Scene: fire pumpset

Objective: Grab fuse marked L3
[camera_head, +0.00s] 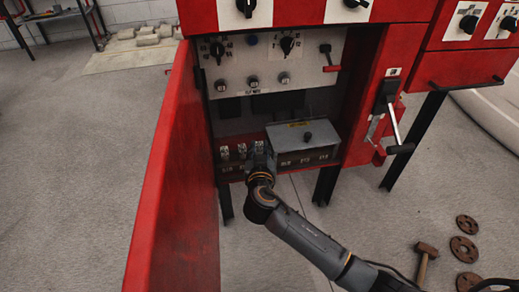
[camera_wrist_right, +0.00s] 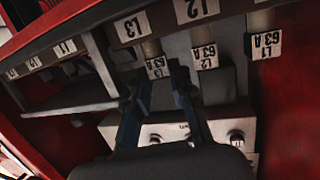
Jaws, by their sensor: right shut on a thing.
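The fuse marked L3 (camera_wrist_right: 157,68), with a white "63 A" label, sits below the L3 plate (camera_wrist_right: 131,28) in the wrist view, where the labels appear upside down. My right gripper (camera_wrist_right: 160,80) has a finger on each side of it and is shut on it. In the head view my right gripper (camera_head: 258,168) reaches up to the rightmost fuse of the row and partly hides it. The fuse still appears to be in the row. The L2 fuse (camera_wrist_right: 205,56) and L1 fuse (camera_wrist_right: 266,45) stand beside it. My left gripper is not in view.
A grey box (camera_head: 303,141) with a black knob stands right of the fuses. The open red cabinet door (camera_head: 160,190) stands on the left. A lever handle (camera_head: 397,130) sticks out at the right. A hammer (camera_head: 425,255) and rusty flanges (camera_head: 464,249) lie on the floor.

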